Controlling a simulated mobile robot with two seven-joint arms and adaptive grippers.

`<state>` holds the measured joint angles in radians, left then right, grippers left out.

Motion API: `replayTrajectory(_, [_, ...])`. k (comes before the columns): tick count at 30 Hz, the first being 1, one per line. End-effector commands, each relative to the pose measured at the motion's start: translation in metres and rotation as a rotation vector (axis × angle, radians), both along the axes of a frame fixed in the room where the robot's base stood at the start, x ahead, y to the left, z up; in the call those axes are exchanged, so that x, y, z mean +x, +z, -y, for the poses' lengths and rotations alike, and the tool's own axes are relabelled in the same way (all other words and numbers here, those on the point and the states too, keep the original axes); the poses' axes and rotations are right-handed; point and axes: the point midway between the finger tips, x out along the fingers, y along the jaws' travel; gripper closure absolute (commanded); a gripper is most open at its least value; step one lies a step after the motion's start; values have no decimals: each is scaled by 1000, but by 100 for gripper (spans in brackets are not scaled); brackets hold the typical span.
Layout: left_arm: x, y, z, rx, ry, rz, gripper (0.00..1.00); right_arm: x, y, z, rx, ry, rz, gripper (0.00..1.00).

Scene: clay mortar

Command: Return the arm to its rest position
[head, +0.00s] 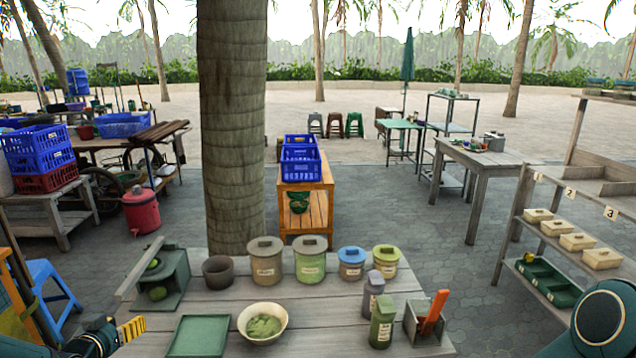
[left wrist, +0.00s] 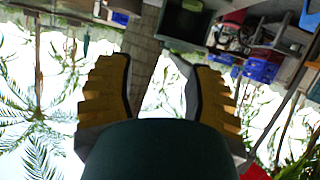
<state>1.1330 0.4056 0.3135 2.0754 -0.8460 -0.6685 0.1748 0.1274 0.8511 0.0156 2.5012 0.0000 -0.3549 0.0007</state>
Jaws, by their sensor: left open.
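My left gripper (head: 131,328) shows at the lower left of the head view, with yellow ribbed fingers beside the front left edge of the wooden table (head: 335,290). In the left wrist view the same gripper (left wrist: 160,85) has its two yellow fingers spread, with nothing between them. That view is upside down, with palms and sky beyond the fingers. A rounded teal part of my right arm (head: 603,318) shows at the lower right of the head view; its gripper is out of view.
On the table stand a green tray (head: 200,336), a bowl of green paste (head: 263,323), a dark clay mortar (head: 218,271), several lidded jars (head: 310,259) and a green box-like stand (head: 165,275). A blue stool (head: 50,285) is at left, shelving (head: 560,240) at right. A trunk (head: 232,125) rises behind.

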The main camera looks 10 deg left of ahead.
Motion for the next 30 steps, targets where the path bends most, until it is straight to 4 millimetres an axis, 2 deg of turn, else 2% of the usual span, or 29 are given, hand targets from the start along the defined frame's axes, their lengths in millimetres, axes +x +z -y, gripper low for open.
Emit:
replayTrajectory(1, [12,-19,33,-59,-29,-30,47,0,0,0,0,0,0,53])
replayTrajectory(3, [21,-44,74,-134,-56,-86,47,0,0,0,0,0,0,53])
replayTrajectory(8, [24,-96,172,-278,-122,-246,47,0,0,0,0,0,0,53])
replayTrajectory(9, [20,-108,198,-308,-141,-293,47,0,0,0,0,0,0,53])
replayTrajectory(11, [11,-125,235,-348,-169,-367,47,0,0,0,0,0,0,53])
replayTrajectory(12, [3,-135,259,-368,-189,-421,47,0,0,0,0,0,0,53])
replayTrajectory(14, [-12,-151,295,-396,-218,-503,47,0,0,0,0,0,0,53])
replayTrajectory(15, [-24,-160,318,-409,-236,-562,47,0,0,0,0,0,0,53])
replayTrajectory(18, [-61,-180,368,-428,-280,-710,47,0,0,0,0,0,0,53])
replayTrajectory(21, [-99,-194,402,-424,-310,-842,47,0,0,0,0,0,0,53])
replayTrajectory(24, [-129,-202,422,-412,-326,-938,47,0,0,0,0,0,0,53])
replayTrajectory(27, [-146,-205,431,-401,-333,-992,47,0,0,0,0,0,0,53])
replayTrajectory(30, [-153,-207,434,-397,-333,-1013,47,0,0,0,0,0,0,53])
